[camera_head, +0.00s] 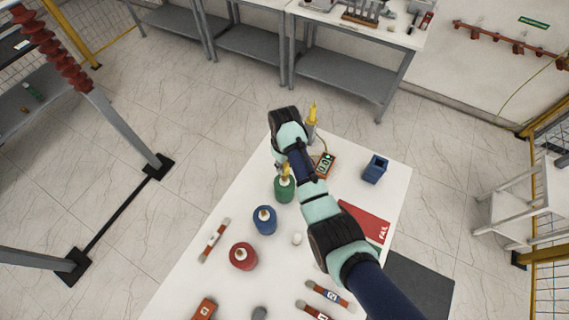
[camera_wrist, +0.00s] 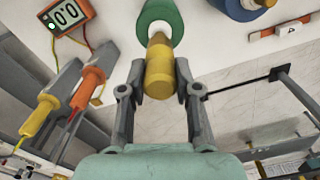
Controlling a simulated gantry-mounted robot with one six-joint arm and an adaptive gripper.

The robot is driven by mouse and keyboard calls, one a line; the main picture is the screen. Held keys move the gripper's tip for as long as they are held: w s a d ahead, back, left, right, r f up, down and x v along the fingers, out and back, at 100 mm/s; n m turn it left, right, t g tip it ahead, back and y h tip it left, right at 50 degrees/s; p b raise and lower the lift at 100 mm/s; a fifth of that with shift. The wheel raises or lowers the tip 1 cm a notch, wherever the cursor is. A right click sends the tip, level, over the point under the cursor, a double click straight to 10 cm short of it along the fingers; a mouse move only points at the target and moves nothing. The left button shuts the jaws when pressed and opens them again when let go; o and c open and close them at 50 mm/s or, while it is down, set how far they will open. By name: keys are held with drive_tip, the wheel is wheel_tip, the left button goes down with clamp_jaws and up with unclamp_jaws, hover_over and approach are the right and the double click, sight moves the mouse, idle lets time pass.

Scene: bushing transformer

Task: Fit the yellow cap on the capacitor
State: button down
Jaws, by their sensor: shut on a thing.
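A yellow cap (camera_wrist: 158,68) is held between the two fingers of my gripper (camera_wrist: 160,80) in the wrist view. The green capacitor (camera_wrist: 172,14) is right beyond the cap's far end, in line with it. The cap's narrower end overlaps the capacitor in this view, and I cannot tell whether they touch or how far the cap is seated. In the head view the green capacitor (camera_head: 284,190) stands on the white table, with the yellow cap (camera_head: 286,170) just over its top. My arm hides most of the fingers there.
A blue cylinder (camera_head: 264,220) and a red cylinder (camera_head: 243,256) stand nearby. A multimeter (camera_head: 325,165), an upright yellow probe (camera_head: 312,113) and a blue box (camera_head: 375,169) are on the right side. An orange probe (camera_wrist: 88,85) shows left of my fingers in the wrist view.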

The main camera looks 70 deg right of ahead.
drive_tip(key=shift+f, duration=0.2)
idle(0.4)
drive_tip(key=shift+f+b, duration=0.65)
drive_tip(key=shift+f, duration=0.25)
drive_tip(key=shift+f+b, duration=0.4)
drive_tip(key=shift+f, duration=0.35)
idle(0.8)
drive_tip(key=c, duration=0.7)
unclamp_jaws()
drive_tip(key=shift+c, duration=0.2)
wheel_tip(320, 180, up, 8)
drive_tip(key=shift+f, duration=0.2)
